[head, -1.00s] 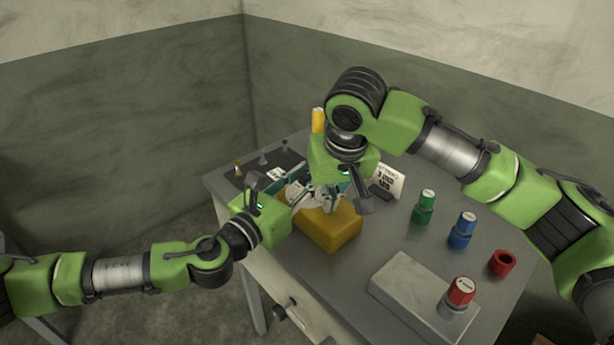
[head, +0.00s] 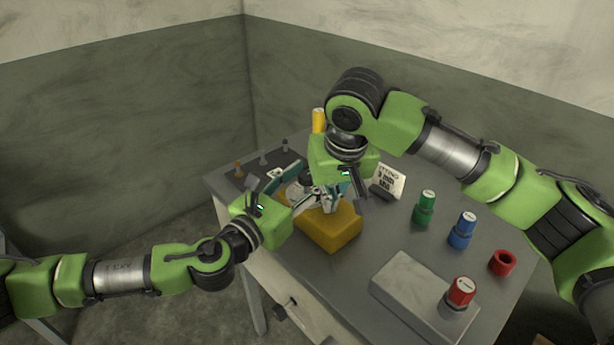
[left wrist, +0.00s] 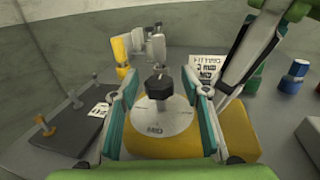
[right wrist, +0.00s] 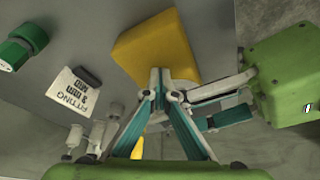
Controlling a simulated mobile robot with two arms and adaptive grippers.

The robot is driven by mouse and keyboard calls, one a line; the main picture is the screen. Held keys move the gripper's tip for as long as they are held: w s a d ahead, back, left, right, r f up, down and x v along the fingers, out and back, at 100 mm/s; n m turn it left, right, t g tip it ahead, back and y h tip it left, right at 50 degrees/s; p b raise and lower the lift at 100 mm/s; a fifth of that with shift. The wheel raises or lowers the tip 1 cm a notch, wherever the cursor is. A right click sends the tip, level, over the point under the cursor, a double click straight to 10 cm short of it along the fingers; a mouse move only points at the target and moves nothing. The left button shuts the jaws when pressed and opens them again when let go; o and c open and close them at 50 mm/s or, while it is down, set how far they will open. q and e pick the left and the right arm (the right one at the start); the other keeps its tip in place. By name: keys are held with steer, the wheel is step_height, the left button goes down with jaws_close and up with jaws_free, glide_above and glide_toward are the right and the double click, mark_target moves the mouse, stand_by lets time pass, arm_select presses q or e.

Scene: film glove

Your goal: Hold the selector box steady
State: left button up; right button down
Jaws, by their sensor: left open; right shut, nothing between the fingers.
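The selector box is a yellow block (head: 330,228) on the table. Its top carries a round pale dial marked MID (left wrist: 165,118) with a black knob (left wrist: 159,86), seen in the left wrist view. My left gripper (head: 303,188) is open, its fingers spread on either side of the dial and knob; I cannot tell whether they touch the box. My right gripper (head: 336,204) is shut and empty at the box's upper side, and its closed tips show against the yellow block in the right wrist view (right wrist: 158,76). The grippers hide much of the dial in the head view.
A card reading FITTING 3 MM MID (head: 388,181) stands behind the box. A dark tray (head: 248,174) with small pegs lies back left.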

arm_select(q)
steer(key=v, duration=1.2)
arm_select(e)
steer(key=shift+s+d+f, duration=0.1)
steer(key=shift+f, duration=0.3)
arm_select(q)
steer(key=shift+s+d, duration=0.1)
arm_select(e)
steer(key=shift+r, duration=0.1)
steer(key=shift+w+r, duration=0.2)
steer(key=shift+r, duration=0.7)
step_height(320, 180, up, 2)
steer(key=shift+r, duration=0.75)
steer(key=shift+r, duration=1.5)
steer(key=shift+r, duration=0.1)
